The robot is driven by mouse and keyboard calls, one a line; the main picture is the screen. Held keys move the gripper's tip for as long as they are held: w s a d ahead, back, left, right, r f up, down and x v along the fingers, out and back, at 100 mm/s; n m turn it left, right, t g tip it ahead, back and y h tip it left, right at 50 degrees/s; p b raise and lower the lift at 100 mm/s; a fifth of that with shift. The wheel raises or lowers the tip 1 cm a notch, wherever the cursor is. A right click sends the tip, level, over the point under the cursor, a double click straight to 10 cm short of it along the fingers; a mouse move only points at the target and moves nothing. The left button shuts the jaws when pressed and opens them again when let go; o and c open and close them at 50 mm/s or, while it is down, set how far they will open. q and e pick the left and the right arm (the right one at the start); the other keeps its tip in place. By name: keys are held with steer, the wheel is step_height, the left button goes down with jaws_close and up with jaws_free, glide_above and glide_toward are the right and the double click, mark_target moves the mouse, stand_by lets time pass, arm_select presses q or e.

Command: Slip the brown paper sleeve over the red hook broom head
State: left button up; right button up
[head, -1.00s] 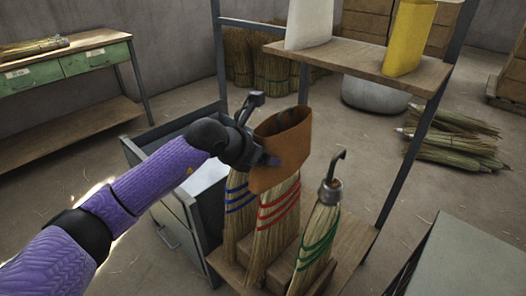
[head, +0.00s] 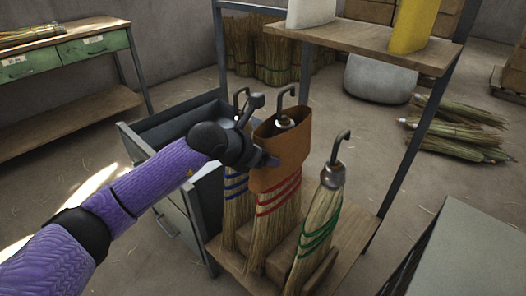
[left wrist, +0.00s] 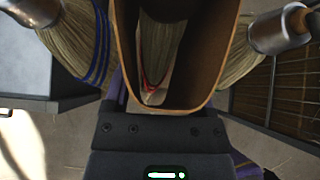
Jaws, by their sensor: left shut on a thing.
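The brown paper sleeve (head: 285,152) is around the upper part of the red-banded broom (head: 276,216) in the middle. That broom's dark hook (head: 284,96) and metal cap stick up out of the sleeve's open top; red bands show just below its lower edge. My left gripper (head: 264,159) is shut on the sleeve's left wall. In the left wrist view I look down into the sleeve (left wrist: 222,60), with straw and a bit of red band inside. My right gripper is not in view.
A blue-banded broom (head: 237,197) stands close on the left, its hook beside my gripper. A green-banded broom (head: 318,222) with a bare hook leans on the right. A shelf (head: 350,45) with white and yellow sleeves is behind. An open drawer cabinet (head: 165,135) is at left.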

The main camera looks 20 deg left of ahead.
arm_select(q)
steer(key=shift+f+b, duration=1.65)
steer(key=shift+f, duration=1.3)
